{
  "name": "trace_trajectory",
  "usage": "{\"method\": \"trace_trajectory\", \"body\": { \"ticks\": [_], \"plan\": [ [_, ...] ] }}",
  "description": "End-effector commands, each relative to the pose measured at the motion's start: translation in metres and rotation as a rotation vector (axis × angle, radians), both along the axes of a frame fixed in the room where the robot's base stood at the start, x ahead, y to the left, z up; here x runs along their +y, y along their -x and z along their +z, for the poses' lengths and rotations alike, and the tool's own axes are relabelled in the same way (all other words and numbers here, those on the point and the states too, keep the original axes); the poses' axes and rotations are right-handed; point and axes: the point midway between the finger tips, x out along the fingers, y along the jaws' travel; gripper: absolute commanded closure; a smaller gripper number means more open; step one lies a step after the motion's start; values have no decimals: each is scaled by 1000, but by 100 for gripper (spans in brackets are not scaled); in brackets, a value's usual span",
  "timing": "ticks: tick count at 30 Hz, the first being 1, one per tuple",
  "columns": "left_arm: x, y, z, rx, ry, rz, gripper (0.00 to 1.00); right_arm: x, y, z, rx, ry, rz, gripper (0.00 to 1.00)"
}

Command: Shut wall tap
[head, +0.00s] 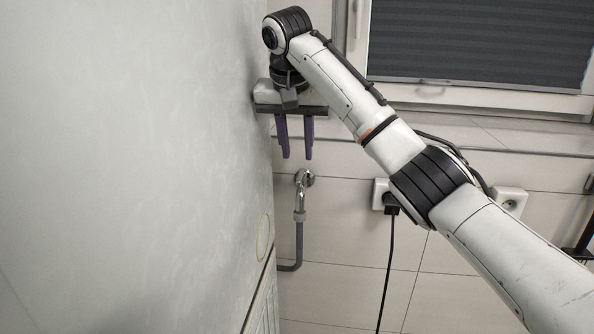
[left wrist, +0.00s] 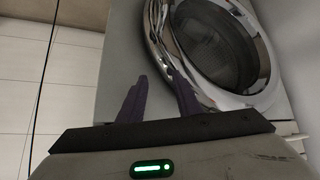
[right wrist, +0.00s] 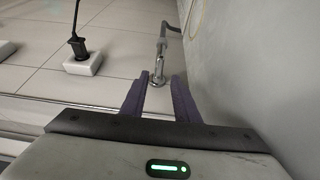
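The wall tap (head: 301,188) is a chrome fitting on the tiled wall, with a grey hose running down from it. My right gripper (head: 296,155) points downward just above the tap, with its two purple fingers apart and nothing between them. In the right wrist view the tap (right wrist: 158,72) shows beyond and between the fingertips of my right gripper (right wrist: 156,82), with a visible gap. My left gripper (left wrist: 158,82) is open and empty in the left wrist view, in front of a machine with a round chrome door (left wrist: 215,50). It is out of the head view.
A large pale panel (head: 130,160) stands close to the left of the tap. A white socket (head: 380,194) with a black plug and cable is right of the tap, and another socket (head: 510,202) is farther right. A window (head: 480,45) with a dark blind is above.

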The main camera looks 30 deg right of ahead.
Motion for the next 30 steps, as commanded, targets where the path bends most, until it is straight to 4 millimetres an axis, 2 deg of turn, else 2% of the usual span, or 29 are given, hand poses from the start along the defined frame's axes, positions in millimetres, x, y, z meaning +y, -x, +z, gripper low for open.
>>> {"method": "trace_trajectory", "body": {
  "ticks": [3,10,15,23,28,30],
  "plan": [
    [0,3,0,7,-1,-1,69,-6,-7,-24,4,2,-1,72],
    [-1,2,6,6,0,-2,69,-15,-18,-56,3,2,0,72],
    [-1,1,7,2,1,-2,69,-17,-22,-66,-1,1,1,72],
    [-1,-5,11,-11,2,-1,69,-17,-23,-68,-1,1,1,72],
    [-1,-6,11,-13,1,-2,69,-17,-23,-68,-1,1,1,97],
    [-1,-6,11,-13,1,-2,69,-17,-23,-68,-1,1,1,100]
  ]
}}
